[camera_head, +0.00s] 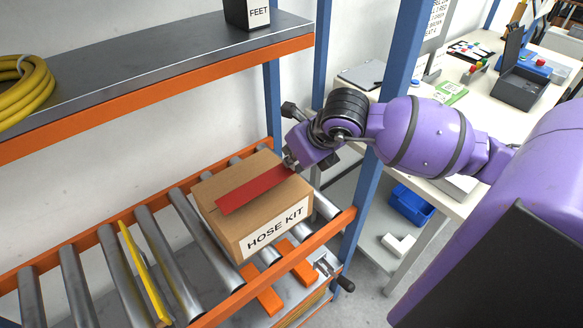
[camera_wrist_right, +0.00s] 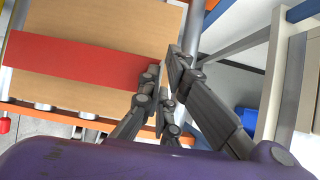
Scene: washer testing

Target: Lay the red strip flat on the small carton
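The red strip (camera_head: 254,190) lies across the top of the small brown carton (camera_head: 231,173), which is labelled HOSE KIT. In the right wrist view the strip (camera_wrist_right: 80,61) runs from the left almost to the carton's right side, with cardboard (camera_wrist_right: 100,20) showing on both sides. The strip looks about level with the top; any small gap beneath is hidden. My right gripper (camera_head: 290,162) is at the strip's right end. Its fingertips (camera_wrist_right: 165,70) are close together there; whether they pinch the strip is unclear. My left gripper is out of view.
The carton rests on a roller conveyor (camera_head: 175,249) with orange rails. A yellow bar (camera_head: 143,271) stands to its left. A grey shelf (camera_head: 150,65) with a yellow hose (camera_head: 28,88) hangs above. A blue post (camera_head: 368,193) stands close to my right arm.

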